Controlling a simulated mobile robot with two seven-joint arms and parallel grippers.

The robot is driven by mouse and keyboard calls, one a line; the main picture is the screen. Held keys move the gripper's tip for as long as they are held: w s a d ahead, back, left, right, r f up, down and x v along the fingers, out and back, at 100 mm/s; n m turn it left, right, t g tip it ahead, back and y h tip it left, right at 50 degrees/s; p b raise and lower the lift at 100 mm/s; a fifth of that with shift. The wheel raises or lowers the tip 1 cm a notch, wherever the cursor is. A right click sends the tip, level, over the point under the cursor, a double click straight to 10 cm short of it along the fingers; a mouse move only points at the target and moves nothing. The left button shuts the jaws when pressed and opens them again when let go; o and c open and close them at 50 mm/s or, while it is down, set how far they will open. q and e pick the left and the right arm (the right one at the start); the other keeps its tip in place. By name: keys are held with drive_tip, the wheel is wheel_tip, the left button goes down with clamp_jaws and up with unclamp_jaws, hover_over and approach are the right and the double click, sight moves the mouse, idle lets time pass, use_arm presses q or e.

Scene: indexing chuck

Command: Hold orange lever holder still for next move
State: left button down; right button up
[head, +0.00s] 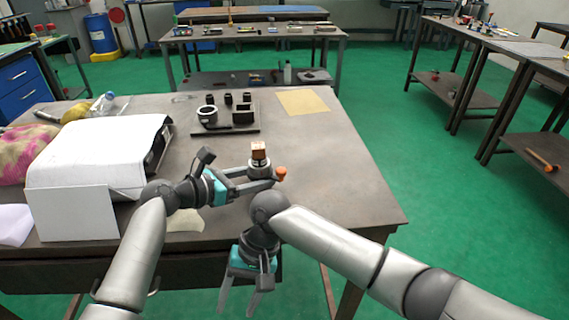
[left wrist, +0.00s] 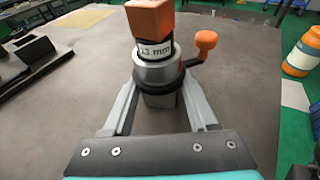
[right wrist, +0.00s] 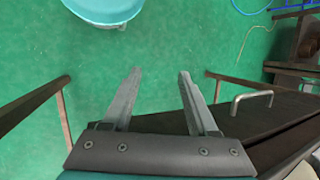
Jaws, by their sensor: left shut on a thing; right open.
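The orange lever holder (head: 258,169) is a grey metal cylinder with a dark collar and an orange knob on a side lever. It stands upright and also shows in the left wrist view (left wrist: 157,72), with a label reading "13 mm" above the collar. An orange-brown block (left wrist: 150,18) sits on its top. My left gripper (head: 262,179) is shut on the holder, one finger on each side below the lever. My right gripper (head: 240,298) is open and empty, pointing down in front of the table's front edge; its fingers also show apart in the right wrist view (right wrist: 160,75).
A dark fixture plate (head: 225,131) with a ring, a square block and several small black parts lies behind the holder. A tan sheet (head: 303,101) lies to its right. A white box-like cover (head: 95,155) stands at left. The table's right side is clear.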

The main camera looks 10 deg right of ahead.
drive_tip(key=w+d+r+n+h, duration=0.1)
drive_tip(key=w+d+r+n, duration=0.15)
drive_tip(key=r, duration=0.45)
drive_tip(key=n+t, duration=0.6)
drive_tip(key=n, duration=0.1)
approach(282, 170)
drive_tip(key=x, duration=0.8)
drive_tip(key=shift+f, duration=0.1)
drive_tip(key=shift+c, duration=0.2)
clamp_jaws()
